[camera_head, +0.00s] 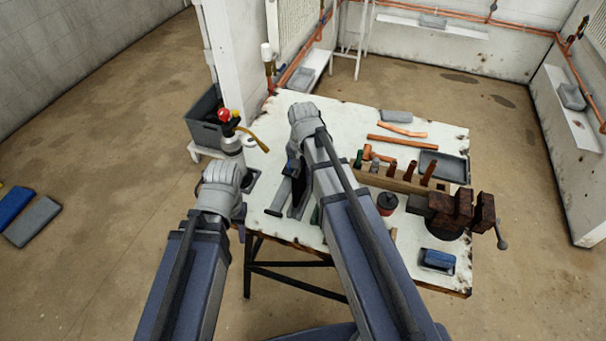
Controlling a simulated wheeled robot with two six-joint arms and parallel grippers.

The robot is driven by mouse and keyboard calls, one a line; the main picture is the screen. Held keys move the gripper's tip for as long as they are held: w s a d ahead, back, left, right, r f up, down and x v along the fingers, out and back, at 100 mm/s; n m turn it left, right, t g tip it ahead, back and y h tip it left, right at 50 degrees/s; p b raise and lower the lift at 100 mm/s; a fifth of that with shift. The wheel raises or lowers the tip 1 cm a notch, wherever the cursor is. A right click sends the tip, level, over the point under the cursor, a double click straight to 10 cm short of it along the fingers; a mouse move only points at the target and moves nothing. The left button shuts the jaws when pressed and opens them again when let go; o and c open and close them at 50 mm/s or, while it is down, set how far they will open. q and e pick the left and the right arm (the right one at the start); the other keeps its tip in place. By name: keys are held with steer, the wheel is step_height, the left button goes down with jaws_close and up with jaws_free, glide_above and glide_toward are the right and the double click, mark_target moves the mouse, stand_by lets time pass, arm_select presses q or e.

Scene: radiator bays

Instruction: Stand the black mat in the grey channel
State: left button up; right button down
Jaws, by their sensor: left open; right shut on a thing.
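The grey channel (281,197) lies on the white worktable, left of its middle and beside my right wrist. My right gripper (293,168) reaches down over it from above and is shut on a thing. A narrow dark strip, likely the black mat (301,195), shows upright below this gripper, close to the channel. My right arm hides much of it, so I cannot tell whether its lower edge is inside the channel. My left gripper (241,212) is at the table's left edge, apart from the channel; its fingers are mostly hidden and it is open.
A blowtorch (231,140) and a grey crate (206,122) stand by the table's left side. A wooden rack (400,180), copper pipes (388,142), a grey tray (446,166), a vise (455,212) and a blue block in a small tray (438,260) crowd the right.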

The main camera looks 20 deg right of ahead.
steer(key=shift+f+b, duration=0.25)
steer(key=shift+b, duration=0.05)
steer(key=shift+f, duration=0.1)
stand_by(0.4)
steer(key=shift+f+b, duration=0.45)
steer(key=shift+b, duration=0.15)
steer(key=shift+f+b, duration=1.45)
steer(key=c, duration=0.7)
jaws_free()
